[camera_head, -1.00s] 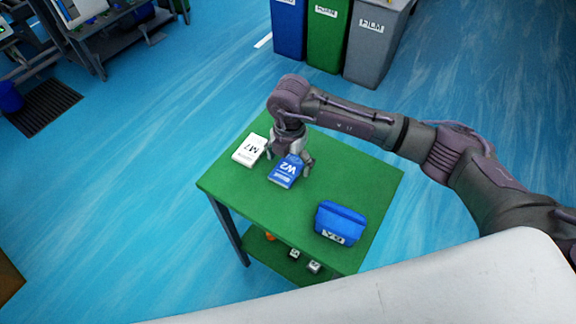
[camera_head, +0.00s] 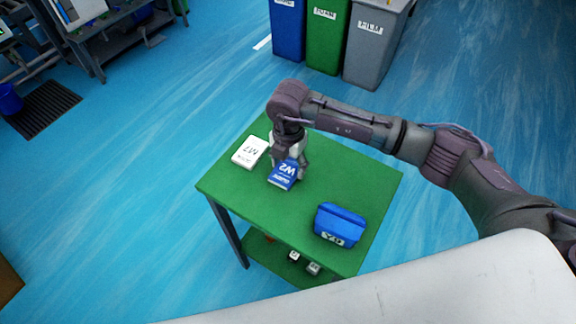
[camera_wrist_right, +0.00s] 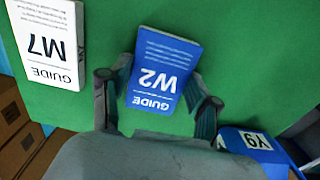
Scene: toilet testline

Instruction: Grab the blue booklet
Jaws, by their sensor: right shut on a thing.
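The blue booklet marked W2 (camera_head: 282,175) lies on the green table top (camera_head: 318,192). It also shows in the right wrist view (camera_wrist_right: 163,72), with "GUIDE" on its cover. My right gripper (camera_head: 289,163) is directly over the booklet and shut on it. In the right wrist view, its two fingers (camera_wrist_right: 160,88) stand on opposite sides of the booklet. The booklet seems to be still on or close to the table. My left gripper is not in view.
A white booklet marked M7 (camera_head: 249,152) lies just left of the blue one. A blue box (camera_head: 340,223) stands at the table's near right. A lower shelf (camera_head: 270,262) holds small items. Blue, green and grey bins (camera_head: 372,45) stand behind the table.

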